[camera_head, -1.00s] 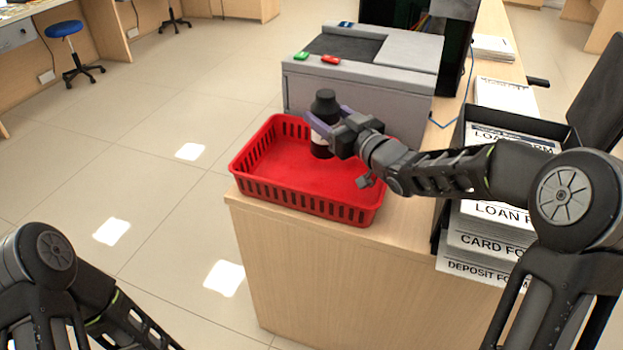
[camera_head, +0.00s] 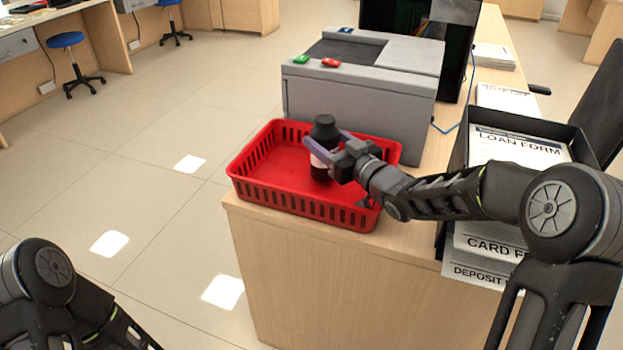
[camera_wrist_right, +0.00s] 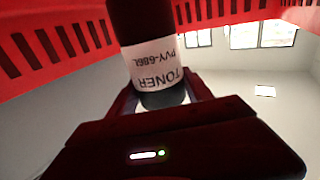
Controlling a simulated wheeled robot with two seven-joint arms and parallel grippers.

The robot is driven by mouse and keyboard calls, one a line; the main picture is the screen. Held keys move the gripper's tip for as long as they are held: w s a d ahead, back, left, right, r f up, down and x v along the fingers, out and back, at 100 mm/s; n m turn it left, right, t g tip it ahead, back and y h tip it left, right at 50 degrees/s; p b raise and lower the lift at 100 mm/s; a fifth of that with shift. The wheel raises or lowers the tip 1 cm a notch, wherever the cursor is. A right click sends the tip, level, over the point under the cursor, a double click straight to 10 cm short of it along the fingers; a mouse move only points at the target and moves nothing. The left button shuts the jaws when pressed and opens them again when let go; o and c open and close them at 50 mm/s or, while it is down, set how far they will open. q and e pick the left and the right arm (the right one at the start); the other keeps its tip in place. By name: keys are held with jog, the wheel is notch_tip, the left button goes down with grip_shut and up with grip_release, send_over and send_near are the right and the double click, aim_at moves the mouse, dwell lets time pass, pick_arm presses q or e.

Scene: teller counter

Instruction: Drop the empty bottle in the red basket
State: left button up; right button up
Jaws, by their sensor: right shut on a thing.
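The bottle (camera_head: 321,161) is dark with a black cap and a white label, and it stands upright inside the red basket's outline. In the right wrist view the bottle (camera_wrist_right: 157,68) shows a label reading "TONER". My right gripper (camera_head: 326,146) is shut on the bottle, with one finger on each side. The red basket (camera_head: 300,208) sits on the front end of the wooden counter. Its slotted wall (camera_wrist_right: 60,42) also shows in the right wrist view. Whether the bottle's base touches the basket floor is hard to tell. My left gripper is out of view; only its arm shows at lower left.
A grey machine (camera_head: 352,106) with green and red buttons stands right behind the basket. A black tray (camera_head: 455,160) of loan forms (camera_head: 515,147) stands to the right, close to my right arm. The counter's left edge drops to open tiled floor.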

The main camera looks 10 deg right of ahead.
jog(key=o, duration=1.8)
notch_tip(320, 180, up, 10)
jog(key=shift+p, duration=0.85)
